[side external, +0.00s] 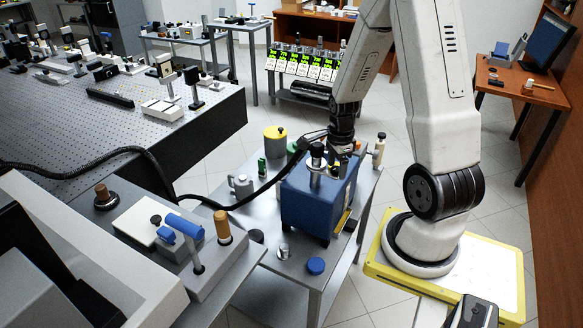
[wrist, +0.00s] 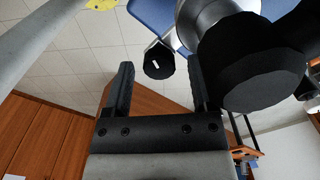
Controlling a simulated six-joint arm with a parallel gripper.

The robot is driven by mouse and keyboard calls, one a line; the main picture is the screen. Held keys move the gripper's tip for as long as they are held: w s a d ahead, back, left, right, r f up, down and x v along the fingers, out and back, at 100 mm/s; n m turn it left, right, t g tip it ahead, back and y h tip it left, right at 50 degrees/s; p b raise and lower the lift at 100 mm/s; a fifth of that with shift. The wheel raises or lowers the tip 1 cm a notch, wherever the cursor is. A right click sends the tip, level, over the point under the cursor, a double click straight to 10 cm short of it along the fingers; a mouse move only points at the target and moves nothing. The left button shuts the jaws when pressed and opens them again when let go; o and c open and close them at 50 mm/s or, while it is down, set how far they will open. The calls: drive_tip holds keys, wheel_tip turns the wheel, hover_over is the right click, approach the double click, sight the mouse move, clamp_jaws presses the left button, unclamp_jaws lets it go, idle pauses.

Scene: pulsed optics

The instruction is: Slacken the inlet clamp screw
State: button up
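A blue boxy unit (side external: 308,200) stands on a metal cart, with a metal inlet fitting and black-topped part (side external: 316,155) on its top. A black hose runs to this top area. My gripper (side external: 342,150) is low over the unit's top, just right of the fitting. In the wrist view my gripper (wrist: 160,84) has its two dark fingers apart. A small black knob with a white mark (wrist: 158,62), seemingly the clamp screw, shows between the fingertips. I cannot tell whether either finger touches it. A large black cylinder (wrist: 252,65) with a metal flange (wrist: 205,20) is close to the right finger.
The cart (side external: 283,268) also holds a blue cap (side external: 316,266), a yellow-lidded can (side external: 275,138) and a grey jug (side external: 241,186). The black hose (side external: 240,203) crosses from the left. A perforated optics table (side external: 120,130) stands behind left. The cart's front is mostly free.

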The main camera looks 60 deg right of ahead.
sight(336, 168)
idle(0.4)
drive_tip(key=shift+r, duration=3.9)
drive_tip(key=m, duration=0.6)
drive_tip(key=shift+f, duration=0.25)
drive_tip(key=shift+f, duration=3.7)
clamp_jaws()
